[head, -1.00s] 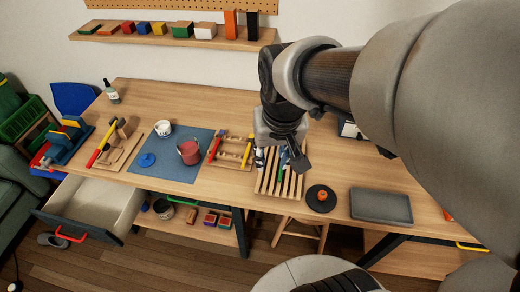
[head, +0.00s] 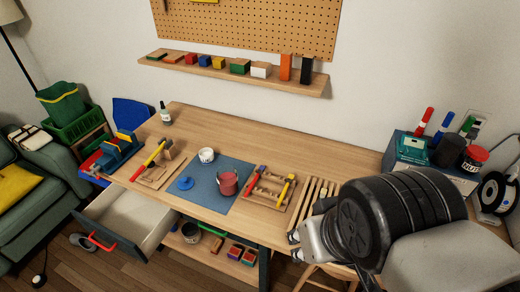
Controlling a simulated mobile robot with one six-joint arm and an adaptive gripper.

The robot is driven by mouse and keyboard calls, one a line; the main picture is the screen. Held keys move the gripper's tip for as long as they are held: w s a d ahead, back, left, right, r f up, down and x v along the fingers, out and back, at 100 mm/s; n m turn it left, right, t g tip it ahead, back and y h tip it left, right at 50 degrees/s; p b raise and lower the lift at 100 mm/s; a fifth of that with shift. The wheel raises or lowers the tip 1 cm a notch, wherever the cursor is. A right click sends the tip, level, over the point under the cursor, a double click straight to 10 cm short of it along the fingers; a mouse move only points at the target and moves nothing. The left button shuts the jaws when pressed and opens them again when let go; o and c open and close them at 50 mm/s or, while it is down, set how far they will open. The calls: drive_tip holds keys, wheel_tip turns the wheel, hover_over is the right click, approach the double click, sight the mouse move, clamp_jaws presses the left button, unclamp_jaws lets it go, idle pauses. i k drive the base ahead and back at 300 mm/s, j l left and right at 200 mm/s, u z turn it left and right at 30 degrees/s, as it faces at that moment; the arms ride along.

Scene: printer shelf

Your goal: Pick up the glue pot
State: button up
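A blue mat (head: 207,205) lies on the workbench. On it stand a red pot (head: 227,184) with something thin sticking up at its rim, and a small white pot (head: 206,155) behind it to the left. A round blue lid-like piece (head: 184,183) lies at the mat's left. I cannot tell for certain which pot is the glue pot; the red one looks likelier. My gripper (head: 296,247) is at the bench's front, right of the mat and apart from both pots. Its fingers are small and partly hidden by my wrist, so their opening is unclear.
A wooden rack with red and yellow tools (head: 270,192) stands between the mat and my gripper. A slatted rack (head: 318,192) is partly behind my arm. A hammer (head: 152,157) lies left. An open drawer (head: 128,222) juts out in front. The bench's back middle is clear.

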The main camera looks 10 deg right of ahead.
sight(206, 154)
drive_tip(key=i+j+z, duration=0.1)
drive_tip(key=i+j, duration=0.15)
drive_tip(key=i+j+z, duration=0.1)
drive_tip(key=i+j, duration=0.15)
drive_tip(key=j, duration=0.2)
drive_tip(key=i+j+z, duration=0.1)
drive_tip(key=i+j, duration=0.15)
drive_tip(key=j, duration=0.15)
drive_tip(key=i+j+z, duration=0.15)
drive_tip(key=j, duration=0.25)
drive_tip(key=i+j+z, duration=0.1)
drive_tip(key=i+j, duration=0.2)
drive_tip(key=j, duration=0.1)
